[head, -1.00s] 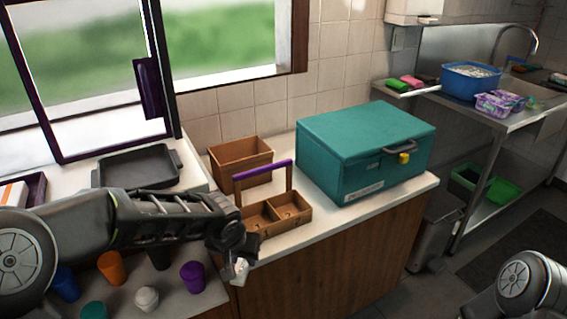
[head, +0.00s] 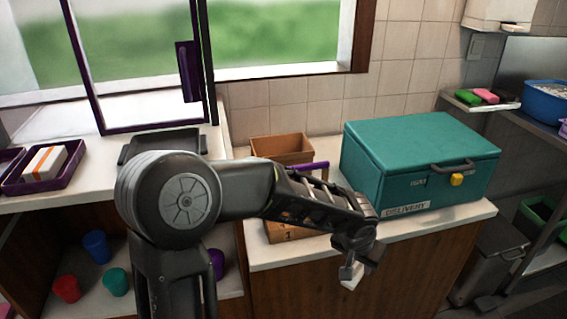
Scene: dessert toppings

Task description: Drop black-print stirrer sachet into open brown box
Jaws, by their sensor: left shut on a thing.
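My left gripper (head: 352,270) is in front of the counter's front edge, pointing down, shut on a small white sachet (head: 353,280). The print on the sachet is too small to read. An open brown box (head: 282,149) stands at the back of the counter, behind my left arm and to the left of the teal box. A wooden caddy (head: 290,233) with a purple handle stands in front of it, mostly hidden by my left arm. My right gripper is not in view.
A closed teal delivery box (head: 415,160) takes up the counter's right part. A dark tray (head: 165,143) and a purple tray (head: 45,172) with a white-and-orange item are at left. Cups, including a blue one (head: 96,246), stand on the lower shelf. A bin (head: 490,262) stands right.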

